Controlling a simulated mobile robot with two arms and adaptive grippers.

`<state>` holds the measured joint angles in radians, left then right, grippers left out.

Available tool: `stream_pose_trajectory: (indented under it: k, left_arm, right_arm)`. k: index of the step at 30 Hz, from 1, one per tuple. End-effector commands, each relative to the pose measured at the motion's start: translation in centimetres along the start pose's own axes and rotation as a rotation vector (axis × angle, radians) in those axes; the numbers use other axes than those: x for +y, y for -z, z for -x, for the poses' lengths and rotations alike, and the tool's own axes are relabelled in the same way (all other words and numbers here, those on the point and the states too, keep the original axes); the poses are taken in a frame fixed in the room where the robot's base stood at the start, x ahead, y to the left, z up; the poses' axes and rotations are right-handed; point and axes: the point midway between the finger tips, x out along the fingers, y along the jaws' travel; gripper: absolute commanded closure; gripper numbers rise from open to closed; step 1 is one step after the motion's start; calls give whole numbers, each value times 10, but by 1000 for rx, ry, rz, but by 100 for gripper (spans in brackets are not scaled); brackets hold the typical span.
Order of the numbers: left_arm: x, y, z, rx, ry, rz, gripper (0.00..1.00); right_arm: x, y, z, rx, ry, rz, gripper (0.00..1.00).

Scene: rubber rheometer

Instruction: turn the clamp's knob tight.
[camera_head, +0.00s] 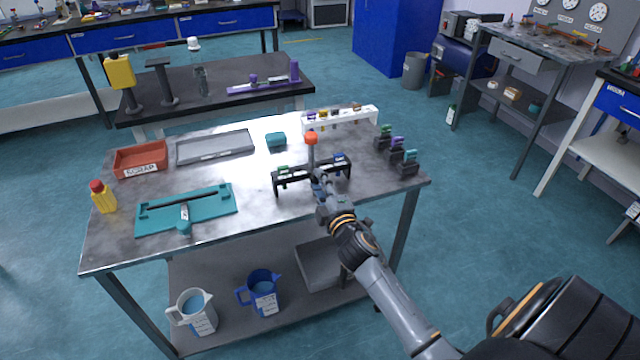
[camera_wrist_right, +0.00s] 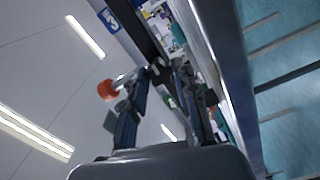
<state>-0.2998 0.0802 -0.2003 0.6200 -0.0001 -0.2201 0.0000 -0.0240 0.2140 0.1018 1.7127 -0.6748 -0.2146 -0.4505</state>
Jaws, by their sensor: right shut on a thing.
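An orange-red knob (camera_head: 311,137) stands upright on a grey stem above a black rack (camera_head: 313,175) on the metal table. I take it for the clamp's knob. The rack carries a green clip (camera_head: 283,170) and a blue clip (camera_head: 339,158). My right gripper (camera_head: 317,178) reaches in from the front, at the foot of the stem. In the right wrist view, the knob (camera_wrist_right: 107,90) and its stem lead to the fingertips (camera_wrist_right: 160,72), which close on grey metal; the exact part held is hidden. My left gripper is not in view.
A white rack (camera_head: 340,120) is at the back, several dark clips (camera_head: 397,150) at right. The front right tabletop is clear.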

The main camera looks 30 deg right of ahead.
Motion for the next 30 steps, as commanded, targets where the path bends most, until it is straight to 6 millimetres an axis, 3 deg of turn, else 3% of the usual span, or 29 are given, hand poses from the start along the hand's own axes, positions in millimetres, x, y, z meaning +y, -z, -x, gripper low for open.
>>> stream_pose_trajectory:
  k: [7,8,11,22,26,30]
  left_arm:
    - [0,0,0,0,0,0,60]
    - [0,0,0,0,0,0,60]
    - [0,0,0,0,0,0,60]
    - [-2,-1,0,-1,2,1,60]
    - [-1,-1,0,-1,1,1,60]
    - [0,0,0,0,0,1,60]
  right_arm:
    - [0,0,0,-1,1,-3,100]
    - [0,0,0,-1,1,-3,65]
    - [0,0,0,-1,1,-2,48]
    - [-1,0,5,0,2,-1,48]
    - [-2,0,24,-1,4,-1,48]
    - [-2,0,55,-2,4,-2,48]
